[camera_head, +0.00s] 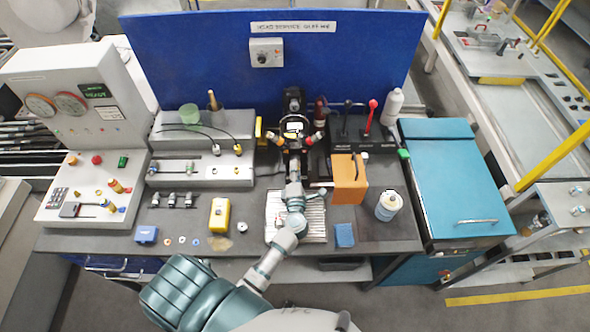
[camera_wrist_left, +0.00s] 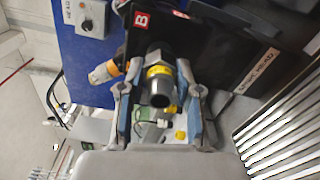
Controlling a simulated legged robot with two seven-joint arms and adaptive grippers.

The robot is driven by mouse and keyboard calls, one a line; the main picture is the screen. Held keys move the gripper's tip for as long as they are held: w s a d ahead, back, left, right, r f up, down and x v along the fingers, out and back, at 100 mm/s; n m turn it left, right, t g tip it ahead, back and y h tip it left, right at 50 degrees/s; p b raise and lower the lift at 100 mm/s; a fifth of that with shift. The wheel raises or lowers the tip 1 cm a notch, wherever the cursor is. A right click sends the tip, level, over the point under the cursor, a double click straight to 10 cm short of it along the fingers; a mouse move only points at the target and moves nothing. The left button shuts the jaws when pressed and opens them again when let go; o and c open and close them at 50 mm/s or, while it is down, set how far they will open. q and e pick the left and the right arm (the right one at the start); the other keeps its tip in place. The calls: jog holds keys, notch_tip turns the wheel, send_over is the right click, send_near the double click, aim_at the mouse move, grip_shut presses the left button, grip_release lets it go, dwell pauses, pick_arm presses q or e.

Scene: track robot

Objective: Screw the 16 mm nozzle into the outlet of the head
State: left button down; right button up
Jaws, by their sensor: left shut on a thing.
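The head (camera_head: 293,127) is a dark assembly with orange-tipped side fittings at the back middle of the bench. My left gripper (camera_head: 294,172) is directly in front of it, over a ribbed metal tray. In the left wrist view, my gripper (camera_wrist_left: 159,108) is shut on a dark round nozzle (camera_wrist_left: 159,86) with a yellow band, its open bore facing the camera. A black block marked B (camera_wrist_left: 141,20) is right behind the nozzle. The outlet is hidden behind the nozzle, and I cannot tell whether threads are engaged. My right gripper is not in view.
A yellow device (camera_head: 220,215) and several small fittings lie to the left. A control console (camera_head: 75,110) stands at far left, a teal cabinet (camera_head: 455,185) at right.

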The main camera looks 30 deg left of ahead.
pick_arm(q)
jog(key=m, duration=0.2)
jog(key=shift+d+m, duration=0.1)
jog(key=shift+m, duration=0.3)
jog(key=m, duration=1.1)
jog(key=shift+m, duration=0.5)
